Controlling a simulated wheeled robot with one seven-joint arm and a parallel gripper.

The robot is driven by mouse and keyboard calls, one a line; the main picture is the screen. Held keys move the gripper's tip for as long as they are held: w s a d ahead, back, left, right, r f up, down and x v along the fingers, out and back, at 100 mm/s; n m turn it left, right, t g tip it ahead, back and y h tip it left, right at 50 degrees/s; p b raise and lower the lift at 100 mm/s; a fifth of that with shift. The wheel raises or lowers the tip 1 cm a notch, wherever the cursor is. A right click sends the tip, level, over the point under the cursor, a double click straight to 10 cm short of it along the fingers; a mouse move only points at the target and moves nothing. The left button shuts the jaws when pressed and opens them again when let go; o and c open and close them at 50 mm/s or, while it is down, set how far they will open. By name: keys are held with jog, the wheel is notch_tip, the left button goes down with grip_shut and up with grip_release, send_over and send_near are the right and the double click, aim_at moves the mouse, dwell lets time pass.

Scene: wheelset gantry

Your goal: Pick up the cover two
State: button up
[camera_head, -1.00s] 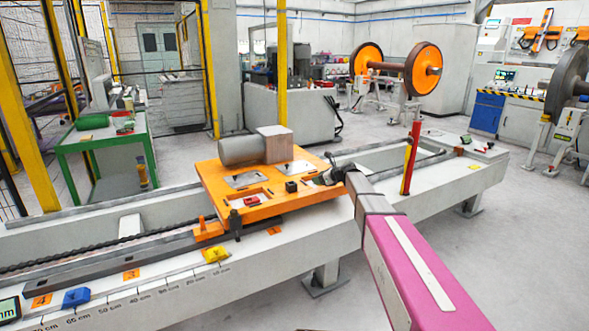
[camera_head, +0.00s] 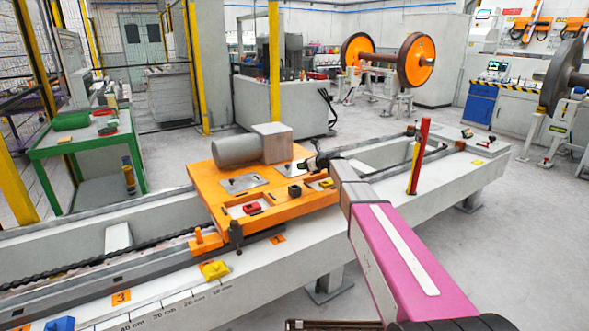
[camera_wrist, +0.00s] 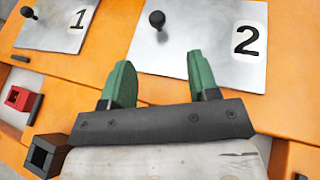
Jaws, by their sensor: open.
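Cover two (camera_wrist: 205,38) is a grey metal plate marked 2, with a black knob (camera_wrist: 157,20) standing on it. It lies on the orange platform (camera_head: 215,195). In the head view, cover two (camera_head: 297,166) is partly hidden by my gripper (camera_head: 309,163). In the wrist view, my gripper (camera_wrist: 160,68) is open and empty. Its two green fingers reach over the near edge of cover two, and the knob shows beyond them, between their lines. Cover one (camera_wrist: 58,28), marked 1, lies to the left, with its own knob.
A grey cylinder with a block (camera_head: 240,150) stands behind the covers. A black square piece (camera_head: 295,190) and a red part (camera_head: 251,208) sit on the platform's near side. A red and yellow post (camera_head: 419,158) rises right of my arm.

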aim_at(290, 171)
jog(key=x, duration=0.4)
jog(key=shift+w, duration=0.1)
jog(key=shift+x, duration=2.75)
jog(key=shift+a+r, duration=0.15)
jog(key=shift+r, duration=0.05)
grip_shut()
